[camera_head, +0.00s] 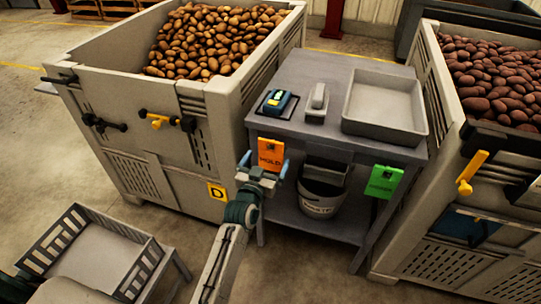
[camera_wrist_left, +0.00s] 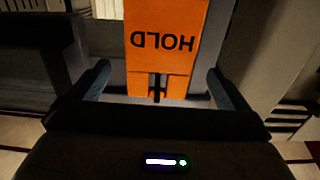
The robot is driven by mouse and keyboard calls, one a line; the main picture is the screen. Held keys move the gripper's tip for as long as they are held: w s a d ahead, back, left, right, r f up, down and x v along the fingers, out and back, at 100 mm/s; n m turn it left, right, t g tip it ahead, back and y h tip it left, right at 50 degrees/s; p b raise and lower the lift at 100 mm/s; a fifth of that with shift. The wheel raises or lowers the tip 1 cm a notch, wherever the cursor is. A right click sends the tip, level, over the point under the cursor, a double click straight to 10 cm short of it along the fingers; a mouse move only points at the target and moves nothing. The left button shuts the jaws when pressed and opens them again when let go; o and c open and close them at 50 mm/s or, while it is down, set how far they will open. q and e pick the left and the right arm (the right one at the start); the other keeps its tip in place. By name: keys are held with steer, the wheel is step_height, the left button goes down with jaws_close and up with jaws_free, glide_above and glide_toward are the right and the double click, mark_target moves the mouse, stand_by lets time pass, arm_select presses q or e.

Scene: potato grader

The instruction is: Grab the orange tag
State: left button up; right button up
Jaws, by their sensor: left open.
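The orange tag (camera_head: 270,155) hangs at the front left edge of the grey table and reads HOLD. In the left wrist view the orange tag (camera_wrist_left: 166,45) is upside down, between and beyond the two fingers. My left gripper (camera_head: 262,167) is open at the tag's lower part, one finger to each side. In the left wrist view the open left gripper (camera_wrist_left: 158,85) shows clear gaps between both fingers and the tag. Whether the tag lies fully inside the jaws in depth, I cannot tell. My right gripper is not in view.
A green tag (camera_head: 383,181) hangs at the table's right front. The grey table (camera_head: 330,134) holds a tray (camera_head: 386,127), a blue-yellow device (camera_head: 277,102) and a small grey item (camera_head: 317,101). A bucket (camera_head: 320,203) stands below. Potato bins flank the table, left (camera_head: 140,130) and right (camera_head: 440,100).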

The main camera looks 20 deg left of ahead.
arm_select(q)
steer(key=shift+w, duration=0.95)
steer(key=c, duration=1.1)
steer(key=shift+o, duration=0.2)
